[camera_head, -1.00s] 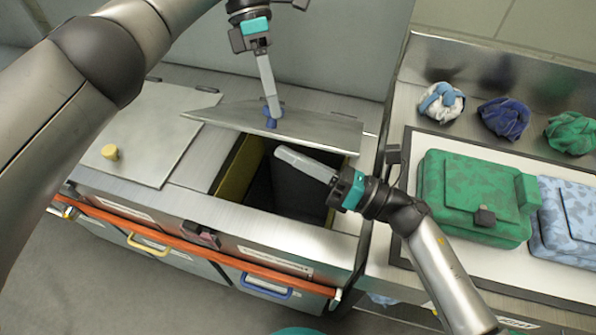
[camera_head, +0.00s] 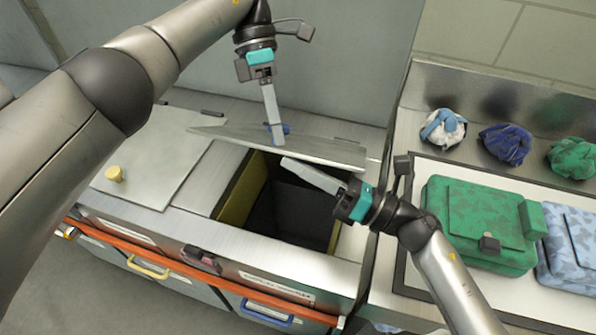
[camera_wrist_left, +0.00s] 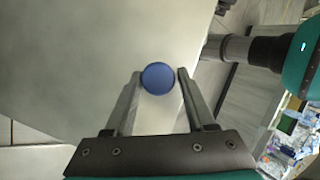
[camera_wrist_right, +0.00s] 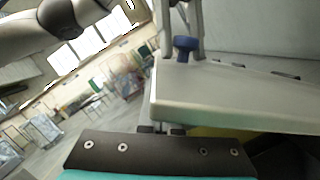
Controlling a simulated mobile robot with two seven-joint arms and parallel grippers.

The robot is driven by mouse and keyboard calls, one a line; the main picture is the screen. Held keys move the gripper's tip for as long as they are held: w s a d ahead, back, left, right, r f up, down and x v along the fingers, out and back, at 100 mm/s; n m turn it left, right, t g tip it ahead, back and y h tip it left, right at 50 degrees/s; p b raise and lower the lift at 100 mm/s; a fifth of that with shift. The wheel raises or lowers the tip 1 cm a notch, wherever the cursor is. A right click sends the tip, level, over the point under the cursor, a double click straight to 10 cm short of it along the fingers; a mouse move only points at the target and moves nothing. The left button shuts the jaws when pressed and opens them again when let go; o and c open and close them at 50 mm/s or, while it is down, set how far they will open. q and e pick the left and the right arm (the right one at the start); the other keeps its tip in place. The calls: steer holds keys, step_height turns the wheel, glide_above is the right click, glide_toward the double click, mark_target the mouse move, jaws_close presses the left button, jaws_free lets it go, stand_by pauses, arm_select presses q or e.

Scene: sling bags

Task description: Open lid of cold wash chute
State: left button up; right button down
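The metal lid (camera_head: 325,150) with a blue knob (camera_head: 286,128) is tilted up at the back of an open chute (camera_head: 290,210). My left gripper (camera_head: 277,138) is at the knob from above. In the left wrist view its fingers close on both sides of the blue knob (camera_wrist_left: 158,76). My right gripper (camera_head: 287,164) reaches in from the right, over the opening, with its fingertips close to the lid's raised front edge. Its fingers look together. In the right wrist view the lid (camera_wrist_right: 230,95) is close in front and hides most of the fingers.
A closed lid with a yellow knob (camera_head: 114,174) lies to the left. An orange rail (camera_head: 190,268) runs along the front, above yellow and blue handles. On the right counter are a green bag (camera_head: 470,220), a light blue bag (camera_head: 575,240) and bundled cloths (camera_head: 505,145).

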arm_select(q)
steer(key=shift+o, duration=1.1)
steer(key=shift+r, duration=0.1)
